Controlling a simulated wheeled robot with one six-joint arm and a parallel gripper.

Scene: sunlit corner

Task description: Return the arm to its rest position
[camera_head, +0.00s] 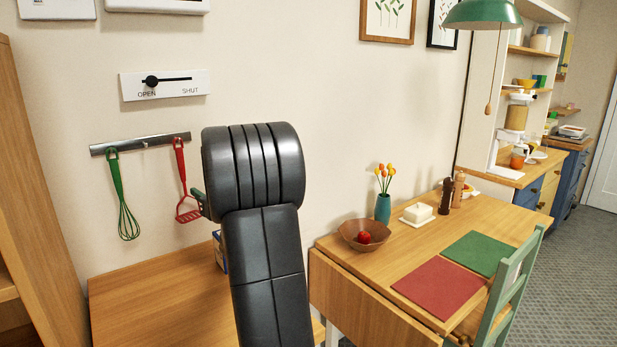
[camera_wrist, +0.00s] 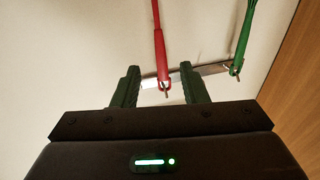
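My arm rises in the middle of the head view and bends over at the top. My gripper (camera_wrist: 161,72) shows in the wrist view with its two dark green fingers apart and nothing clamped between them. The red masher (camera_head: 180,165) hangs from the metal rail (camera_head: 140,144) on the wall. Its handle (camera_wrist: 160,40) appears between and beyond the fingertips in the wrist view; I cannot tell the distance. In the head view the gripper is mostly hidden behind my arm, with a bit of finger beside the masher's head.
A green whisk (camera_head: 118,195) hangs left of the masher. A wall slider (camera_head: 164,84) has its knob by OPEN. A wooden counter (camera_head: 150,310) lies below. Right, a table (camera_head: 375,255) holds a bowl (camera_head: 364,235), vase (camera_head: 383,208) and mats, with a chair (camera_head: 510,285) at its side.

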